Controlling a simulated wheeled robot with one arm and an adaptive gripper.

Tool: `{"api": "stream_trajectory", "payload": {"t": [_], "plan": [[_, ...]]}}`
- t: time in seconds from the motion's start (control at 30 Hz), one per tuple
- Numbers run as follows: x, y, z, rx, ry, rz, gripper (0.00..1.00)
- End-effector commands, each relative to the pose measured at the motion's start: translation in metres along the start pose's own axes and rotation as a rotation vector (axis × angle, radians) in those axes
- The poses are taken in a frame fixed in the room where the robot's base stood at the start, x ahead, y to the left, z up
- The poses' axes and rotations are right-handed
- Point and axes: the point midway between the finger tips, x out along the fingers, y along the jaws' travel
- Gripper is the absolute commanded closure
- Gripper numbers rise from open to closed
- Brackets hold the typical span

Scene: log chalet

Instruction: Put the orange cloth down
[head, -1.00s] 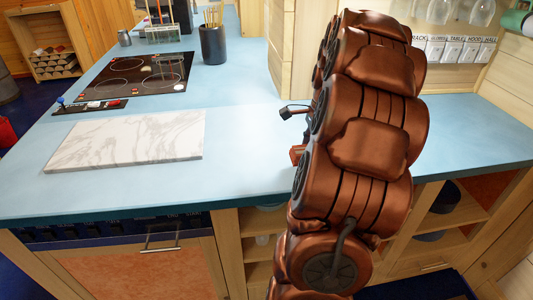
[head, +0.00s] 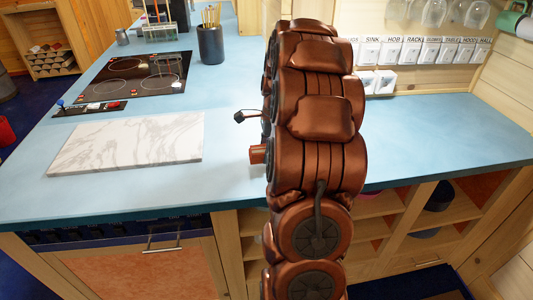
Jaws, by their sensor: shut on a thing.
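No orange cloth shows in the head view. My copper-coloured arm stands across the middle of the picture and hides part of the blue countertop (head: 225,190) behind it. My gripper does not show clearly; the arm covers the place where it would be. A small dark part on a thin rod and a short copper cylinder stick out from the arm's left side, over the counter. What they belong to I cannot tell.
A white marble board (head: 130,142) lies on the counter at left. Behind it are a small control panel (head: 90,108), a black hob (head: 145,78) and a dark utensil cup (head: 210,44). Labelled white switches (head: 415,52) line the back wall. The right counter (head: 450,125) is bare.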

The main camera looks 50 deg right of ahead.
Motion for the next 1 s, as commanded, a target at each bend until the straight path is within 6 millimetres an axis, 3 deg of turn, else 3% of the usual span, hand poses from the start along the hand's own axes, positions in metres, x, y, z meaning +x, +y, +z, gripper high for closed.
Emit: {"api": "stream_trajectory", "payload": {"t": [0.2, 0.57, 0.6, 0.8, 1.0], "plan": [[0.021, 0.001, -0.003, 0.000, 0.001, 0.003, 0.83], [0.024, 0.000, -0.004, 0.000, 0.001, 0.001, 0.83], [0.024, 0.000, -0.004, 0.000, 0.001, 0.000, 0.36], [0.023, 0.000, -0.004, 0.000, 0.001, 0.000, 0.15], [0.023, 0.000, -0.004, 0.000, 0.001, 0.000, 0.14]]}}
